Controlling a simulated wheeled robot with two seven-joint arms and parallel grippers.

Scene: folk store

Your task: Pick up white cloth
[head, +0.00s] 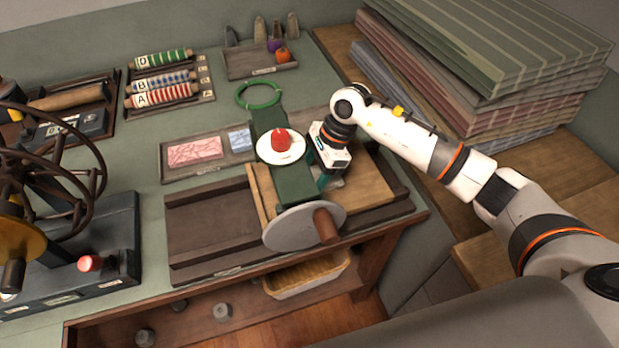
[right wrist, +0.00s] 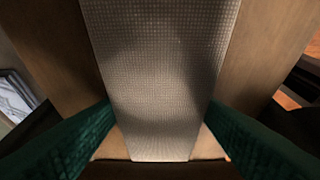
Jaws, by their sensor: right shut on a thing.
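The white cloth (right wrist: 163,70) is a pale, finely woven strip running up the middle of the right wrist view, over a wooden board (right wrist: 250,50). My right gripper (right wrist: 160,130) has its green fingers on both sides of the strip's near end, shut on it. In the head view my right gripper (head: 328,181) points down at the wooden board (head: 368,182), just right of the green press. Only a small pale patch of the cloth (head: 336,181) shows there; the gripper hides the rest. My left gripper is not in view.
The green press bar (head: 292,183) carries a white plate (head: 268,150) with a red object (head: 281,139), close left of my right gripper. A grey disc with a wooden handle (head: 327,225) is in front.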

